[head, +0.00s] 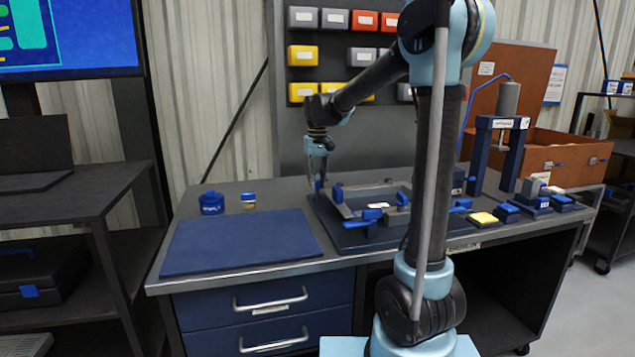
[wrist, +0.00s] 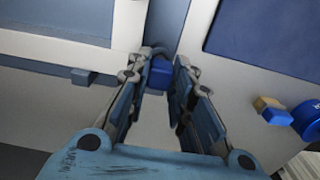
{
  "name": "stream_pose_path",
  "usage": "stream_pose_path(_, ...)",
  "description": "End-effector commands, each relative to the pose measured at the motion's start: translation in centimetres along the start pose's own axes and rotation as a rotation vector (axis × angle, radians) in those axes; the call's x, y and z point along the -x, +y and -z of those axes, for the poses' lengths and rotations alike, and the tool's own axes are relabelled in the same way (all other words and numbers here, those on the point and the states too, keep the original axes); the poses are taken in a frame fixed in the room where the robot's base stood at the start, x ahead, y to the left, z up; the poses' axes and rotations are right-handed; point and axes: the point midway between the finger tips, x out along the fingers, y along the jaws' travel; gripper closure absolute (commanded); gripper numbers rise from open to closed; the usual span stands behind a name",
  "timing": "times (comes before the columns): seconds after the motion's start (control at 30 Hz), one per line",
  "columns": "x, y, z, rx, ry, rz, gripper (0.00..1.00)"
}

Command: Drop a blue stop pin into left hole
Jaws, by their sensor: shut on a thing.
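My gripper (head: 318,178) points down at the far left corner of the fixture. In the wrist view my gripper (wrist: 162,58) is shut on a blue stop pin (wrist: 159,77), which sits between the two fingertips. In the head view the small blue pin (head: 318,186) shows just below the fingers. The fixture's dark base plate (head: 325,216) lies on the bench with a grey frame on it, beside and right of my gripper. The left hole is not discernible in either view. I cannot tell whether the pin's lower end touches anything.
Blue clamps (head: 358,224) stand on the fixture's near side, and my own arm hides part of its right. A blue mat (head: 240,242) lies clear at left. A blue round container (head: 212,203) and small brass-and-blue piece (head: 248,200) stand behind it. A press (head: 500,135) stands at right.

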Motion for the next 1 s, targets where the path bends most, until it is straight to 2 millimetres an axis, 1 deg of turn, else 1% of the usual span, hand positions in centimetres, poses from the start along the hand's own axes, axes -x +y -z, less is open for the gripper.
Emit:
stream_pose_path(0.67,-1.0,0.0,0.0,0.000,0.000,0.000,1.00)
stream_pose_path(1.0,-1.0,0.0,0.0,0.000,0.000,0.000,1.00)
